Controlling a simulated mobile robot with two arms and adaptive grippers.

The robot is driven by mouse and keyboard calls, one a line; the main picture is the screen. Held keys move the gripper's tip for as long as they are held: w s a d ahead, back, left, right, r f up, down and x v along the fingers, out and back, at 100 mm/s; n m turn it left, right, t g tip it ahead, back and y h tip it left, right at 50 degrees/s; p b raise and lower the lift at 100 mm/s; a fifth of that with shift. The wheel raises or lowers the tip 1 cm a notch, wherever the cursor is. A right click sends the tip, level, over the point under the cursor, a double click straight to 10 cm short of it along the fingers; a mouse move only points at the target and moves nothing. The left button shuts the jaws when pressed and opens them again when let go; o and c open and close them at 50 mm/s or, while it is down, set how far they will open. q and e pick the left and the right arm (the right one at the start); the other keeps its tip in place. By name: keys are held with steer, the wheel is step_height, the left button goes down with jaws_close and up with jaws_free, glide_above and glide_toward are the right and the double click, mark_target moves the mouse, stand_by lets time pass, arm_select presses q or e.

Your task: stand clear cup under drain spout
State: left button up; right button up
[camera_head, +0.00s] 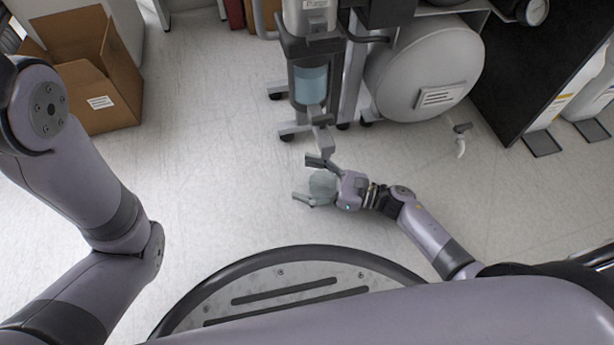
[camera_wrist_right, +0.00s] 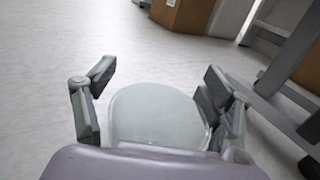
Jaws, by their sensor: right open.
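The clear cup (camera_head: 322,184) is between the spread fingers of my right gripper (camera_head: 308,181), low over or on the floor; I cannot tell which. In the right wrist view the cup (camera_wrist_right: 155,115) shows its round top between the open fingers (camera_wrist_right: 160,82), with a gap on the left and the right finger close to its rim. A grey spout (camera_head: 326,145) hangs below the blue bowl (camera_head: 310,84), just beyond the gripper. A white curved spout (camera_head: 461,147) with a valve sits below the grey tank (camera_head: 425,72). My left gripper is out of view.
An open cardboard box (camera_head: 95,75) stands at upper left. Castered stand feet (camera_head: 295,131) are close beyond my right gripper. A dark panel (camera_head: 535,65) stands at right. The floor (camera_head: 215,170) left of the cup is clear.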

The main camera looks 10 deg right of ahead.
steer(key=shift+s+d+r, duration=0.1)
steer(key=shift+r, duration=0.05)
steer(key=p+v, duration=0.4)
steer(key=v, duration=0.6)
steer(key=shift+s+d, duration=0.1)
steer(key=shift+d, duration=0.2)
steer(key=shift+s+d, duration=0.3)
steer(key=shift+d, duration=0.2)
